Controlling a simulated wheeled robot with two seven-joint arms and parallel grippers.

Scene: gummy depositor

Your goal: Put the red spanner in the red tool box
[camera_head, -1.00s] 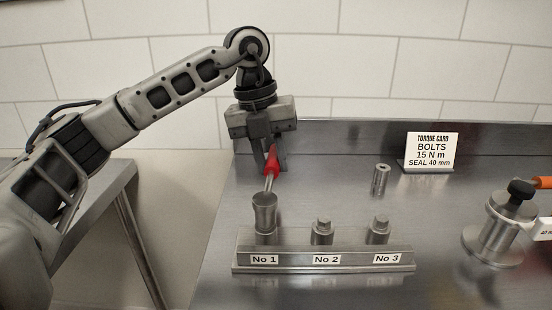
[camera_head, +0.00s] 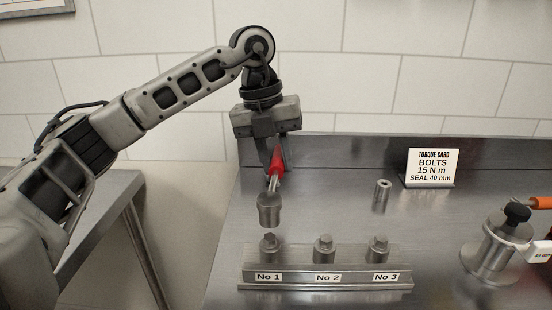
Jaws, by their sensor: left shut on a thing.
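A red-handled spanner (camera_head: 276,164) with a metal shaft and a wide metal socket at its lower end is in my left gripper (camera_head: 276,156). The gripper points down and is shut on the red handle. The socket hangs just above the bolt marked No 1 (camera_head: 269,247), apart from it. The spanner leans slightly. No red tool box shows in this view. My right gripper is not in view.
A metal block with bolts No 1, No 2 (camera_head: 323,248) and No 3 (camera_head: 377,248) stands on the steel worktop (camera_head: 330,205). A small metal cylinder (camera_head: 381,195), a torque card (camera_head: 432,166) and a metal spool-shaped part (camera_head: 492,250) stand to the right.

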